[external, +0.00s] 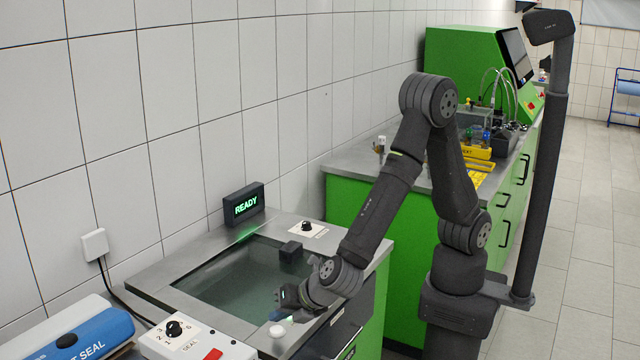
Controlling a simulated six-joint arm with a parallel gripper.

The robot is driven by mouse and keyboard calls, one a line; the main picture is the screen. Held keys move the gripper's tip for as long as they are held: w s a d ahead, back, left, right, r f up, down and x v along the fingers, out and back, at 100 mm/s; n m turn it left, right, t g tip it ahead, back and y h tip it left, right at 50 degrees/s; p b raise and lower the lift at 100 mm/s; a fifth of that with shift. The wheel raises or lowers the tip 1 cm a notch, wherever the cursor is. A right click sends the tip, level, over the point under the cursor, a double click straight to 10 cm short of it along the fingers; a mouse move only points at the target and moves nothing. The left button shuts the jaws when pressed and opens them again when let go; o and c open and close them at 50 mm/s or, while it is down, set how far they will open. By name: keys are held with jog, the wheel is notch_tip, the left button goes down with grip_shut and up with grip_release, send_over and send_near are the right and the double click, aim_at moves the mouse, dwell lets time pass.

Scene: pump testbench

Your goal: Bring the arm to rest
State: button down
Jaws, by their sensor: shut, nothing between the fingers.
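My arm rises from its base at the right of the external view, bends at a high elbow and reaches down to the left. My gripper (284,303) is at the front right edge of the sunken basin (225,284) in the near counter. It is shut, with nothing seen in it. The fingertips are small and partly hidden by the wrist. A small grey-white capped item (277,332) stands on the counter rim just below the gripper; I cannot tell if they touch.
A READY display (244,204) stands behind the basin. A knob plate (305,229) sits at its back right. A heat sealer (65,335) and a control box (195,338) are at the front left. A green bench (385,205) with yellow trays (478,160) stands behind my arm.

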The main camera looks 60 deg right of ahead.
jog(key=shift+f, duration=1)
jog(key=shift+r, duration=5.3)
jog(key=w+d+m+g+h, duration=0.1)
jog(key=w+d+m, duration=0.2)
jog(key=d, duration=0.4)
jog(key=w+d+f+m+g+h, duration=0.1)
jog(key=w+d+m, duration=0.2)
jog(key=w+d, duration=0.2)
jog(key=shift+w+d+f, duration=0.15)
jog(key=shift+w+d, duration=0.2)
jog(key=shift+d, duration=0.75)
jog(key=s+a+n+t+y, duration=0.2)
jog(key=s+a+n, duration=0.4)
jog(key=a, duration=0.8)
jog(key=s+r, duration=0.1)
jog(key=s, duration=0.1)
jog(key=shift+s, duration=0.35)
jog(key=shift+a+f, duration=0.1)
jog(key=shift+f, duration=0.05)
